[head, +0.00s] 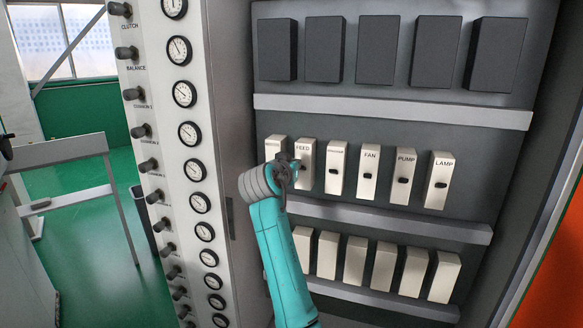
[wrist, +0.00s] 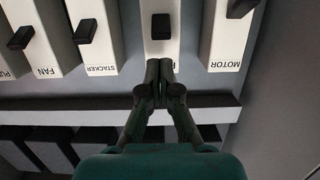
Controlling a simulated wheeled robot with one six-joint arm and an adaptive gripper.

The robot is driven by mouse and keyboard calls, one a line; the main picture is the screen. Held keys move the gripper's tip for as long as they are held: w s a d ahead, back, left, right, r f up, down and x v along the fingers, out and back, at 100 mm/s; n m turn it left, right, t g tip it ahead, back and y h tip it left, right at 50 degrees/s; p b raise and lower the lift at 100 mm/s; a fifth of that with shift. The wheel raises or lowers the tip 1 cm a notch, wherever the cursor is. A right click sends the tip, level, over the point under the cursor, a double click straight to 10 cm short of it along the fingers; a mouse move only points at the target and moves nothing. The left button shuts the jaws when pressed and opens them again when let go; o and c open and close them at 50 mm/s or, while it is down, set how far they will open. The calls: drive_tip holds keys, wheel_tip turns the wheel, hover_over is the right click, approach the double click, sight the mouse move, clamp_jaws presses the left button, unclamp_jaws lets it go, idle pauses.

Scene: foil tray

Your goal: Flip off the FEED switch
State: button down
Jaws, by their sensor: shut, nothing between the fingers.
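The FEED switch (head: 307,152) is a cream block in the middle row of the cabinet, second from the left. Its black lever (wrist: 161,26) shows in the wrist view, where the picture is upside down. My gripper (head: 287,166) is in front of the block's left side in the head view and partly covers it. In the wrist view my gripper (wrist: 159,68) has its fingertips together and empty. They overlap the label end of the FEED block, hiding most of the label, a little short of the lever. I cannot tell whether they touch the block or which way the lever is set.
The MOTOR switch (wrist: 228,35) and the STACKER switch (wrist: 97,45) flank FEED closely. The FAN (head: 367,172), PUMP (head: 402,175) and LAMP (head: 439,180) switches stand further right. A grey rail (head: 390,111) runs above the row, another (head: 400,222) below. A gauge panel (head: 217,150) stands left.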

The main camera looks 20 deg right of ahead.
sight(303, 159)
drive_tip(key=shift+x, duration=2.55)
drive_tip(key=shift+f, duration=0.15)
